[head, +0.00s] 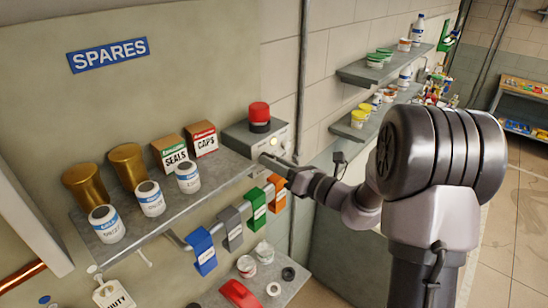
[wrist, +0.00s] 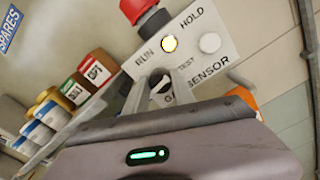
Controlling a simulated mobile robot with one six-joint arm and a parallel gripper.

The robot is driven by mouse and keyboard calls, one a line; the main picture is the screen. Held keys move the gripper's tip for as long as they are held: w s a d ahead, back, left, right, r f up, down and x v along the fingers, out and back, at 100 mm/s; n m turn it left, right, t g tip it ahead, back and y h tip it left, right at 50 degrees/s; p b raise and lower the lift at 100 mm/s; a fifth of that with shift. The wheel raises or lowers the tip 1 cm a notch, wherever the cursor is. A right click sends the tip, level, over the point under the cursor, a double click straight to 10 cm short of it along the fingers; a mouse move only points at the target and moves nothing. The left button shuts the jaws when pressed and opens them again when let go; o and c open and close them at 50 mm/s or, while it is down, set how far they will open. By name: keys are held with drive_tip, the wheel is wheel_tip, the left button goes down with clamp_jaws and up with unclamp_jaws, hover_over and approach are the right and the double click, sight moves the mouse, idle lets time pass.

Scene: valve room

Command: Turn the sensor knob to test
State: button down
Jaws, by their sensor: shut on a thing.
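The gas sensor box (head: 240,138) is a grey box at the right end of the shelf. In the wrist view its pale front panel (wrist: 228,28) reads RUN, HOLD, TEST and GAS SENSOR. A yellow lamp (wrist: 169,43) is lit beside RUN, and a white round lamp (wrist: 210,42) looks unlit. My gripper (head: 268,160) reaches the panel from the right; in the wrist view its fingertips (wrist: 157,78) are closed on the small dark sensor knob (wrist: 160,85) below the lit lamp. The fingers hide most of the knob, so I cannot tell where it points.
A red button-shaped top (head: 260,111) stands on the box. Boxes of seals (head: 171,151) and caps (head: 202,138), white jars (head: 187,177) and brass cylinders (head: 127,164) share the shelf. Coloured tags, including a blue one (head: 202,250), hang below. Floor is free at right.

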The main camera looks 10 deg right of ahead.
drive_tip(key=shift+f+m+p, duration=0.1)
drive_tip(key=shift+m+p, duration=0.25)
drive_tip(key=shift+m, duration=0.25)
drive_tip(key=shift+f+m, duration=0.1)
drive_tip(key=shift+m, duration=0.2)
drive_tip(key=c, duration=1.1)
unclamp_jaws()
drive_tip(key=shift+o, duration=0.2)
drive_tip(key=b+v, duration=0.4)
drive_tip(key=v, duration=1.3)
drive_tip(key=shift+s+b, duration=0.2)
drive_tip(key=shift+b, duration=0.15)
drive_tip(key=shift+d, duration=0.1)
